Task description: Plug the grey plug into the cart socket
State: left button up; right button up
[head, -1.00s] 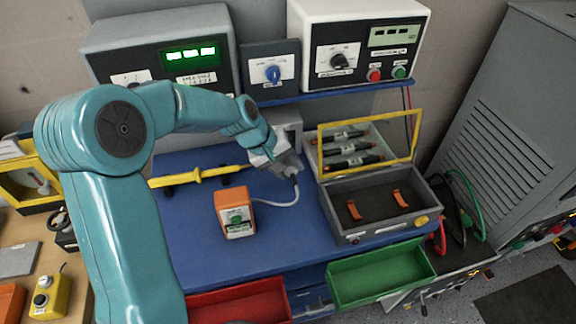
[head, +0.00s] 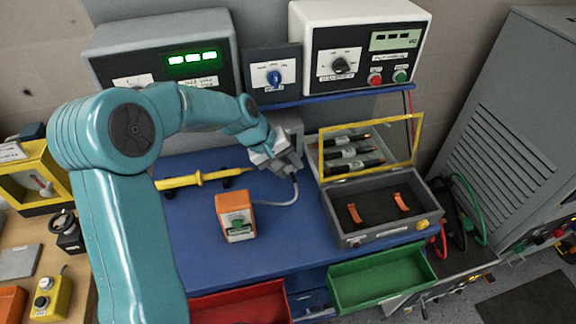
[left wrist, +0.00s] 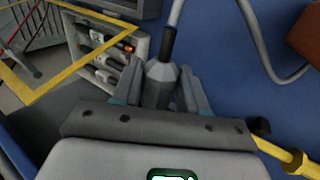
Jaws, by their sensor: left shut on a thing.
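The grey plug (left wrist: 160,82) is between the fingers of my left gripper (left wrist: 160,97), which is shut on it. Its grey cable (left wrist: 174,15) leaves from the end of the plug. In the head view my left gripper (head: 285,166) is above the back of the blue cart top (head: 195,250), and the cable (head: 285,201) curves down to an orange box (head: 236,215). A grey box (head: 288,127) stands just behind the gripper, partly hidden by it; I cannot tell whether the cart socket is on it. My right gripper is not in view.
A yellow probe (head: 205,177) lies on the cart left of the gripper. An open grey case with a yellow-framed lid (head: 370,121) stands to the right. Red (head: 240,303) and green (head: 380,281) drawers stick out in front. Instruments line the shelf behind.

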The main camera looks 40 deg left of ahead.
pick_arm(q)
jog(key=shift+w+a, duration=0.5)
jog(key=shift+a, duration=0.1)
jog(key=o, duration=1.3)
jog(key=shift+r, duration=0.1)
jog(key=p+v, duration=0.3)
jog(key=v, duration=0.4)
jog(key=shift+p, duration=0.3)
jog(key=b+v, duration=0.1)
jog(key=v, duration=1.5)
